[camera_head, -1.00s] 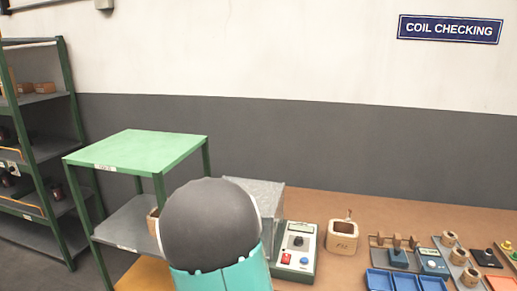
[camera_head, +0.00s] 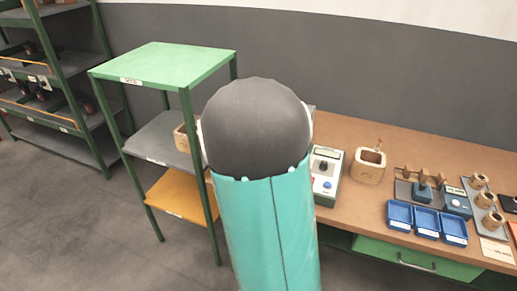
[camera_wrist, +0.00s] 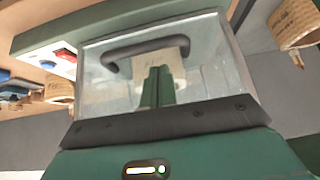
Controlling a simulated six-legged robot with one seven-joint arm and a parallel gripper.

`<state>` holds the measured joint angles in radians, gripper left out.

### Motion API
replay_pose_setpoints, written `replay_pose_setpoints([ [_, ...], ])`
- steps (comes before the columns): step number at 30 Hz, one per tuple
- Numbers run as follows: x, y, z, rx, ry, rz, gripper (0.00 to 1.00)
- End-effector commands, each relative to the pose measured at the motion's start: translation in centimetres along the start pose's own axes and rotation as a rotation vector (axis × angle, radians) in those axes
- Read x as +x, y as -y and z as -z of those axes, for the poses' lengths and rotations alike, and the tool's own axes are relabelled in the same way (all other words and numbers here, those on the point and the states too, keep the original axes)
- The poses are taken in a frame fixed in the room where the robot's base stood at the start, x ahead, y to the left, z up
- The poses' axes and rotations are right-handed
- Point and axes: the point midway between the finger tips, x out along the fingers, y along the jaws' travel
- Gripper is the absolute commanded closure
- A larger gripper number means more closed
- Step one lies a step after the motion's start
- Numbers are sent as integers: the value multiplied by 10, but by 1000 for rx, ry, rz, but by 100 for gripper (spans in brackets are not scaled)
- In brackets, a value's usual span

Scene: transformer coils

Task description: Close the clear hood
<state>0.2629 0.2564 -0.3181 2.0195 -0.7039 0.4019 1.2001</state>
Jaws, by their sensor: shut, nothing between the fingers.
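In the wrist view the clear hood (camera_wrist: 108,92) is a see-through box with a bent black handle (camera_wrist: 145,46) near its upper edge and a dark screwed strip along its lower edge. A pale labelled block shows behind the handle. My gripper (camera_wrist: 158,70) shows as two green fingers, together and empty, in front of the hood and just below the handle. I cannot tell whether they touch it. How far the hood stands open is unclear. In the head view my arm hides the hood and gripper.
The tester (camera_head: 326,177) stands beside my arm on the brown bench (camera_head: 345,217). A wooden coil block (camera_head: 369,167), blue trays (camera_head: 427,221) and small coils lie to the right. A green-topped shelf cart (camera_head: 165,64) stands close on the left. Grey floor is free at lower left.

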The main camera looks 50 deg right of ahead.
Motion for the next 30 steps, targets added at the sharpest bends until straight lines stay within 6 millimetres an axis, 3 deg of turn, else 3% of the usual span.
replay_pose_setpoints([
  [3, -23, -4, -17, 1, -8, 5, 100],
  [13, -50, -1, -71, 3, -4, -2, 100],
  [18, -53, 1, -82, 3, -2, -7, 100],
  [26, -54, 0, -82, 5, -3, -8, 100],
  [30, -66, 2, -84, -16, 7, 8, 100],
])
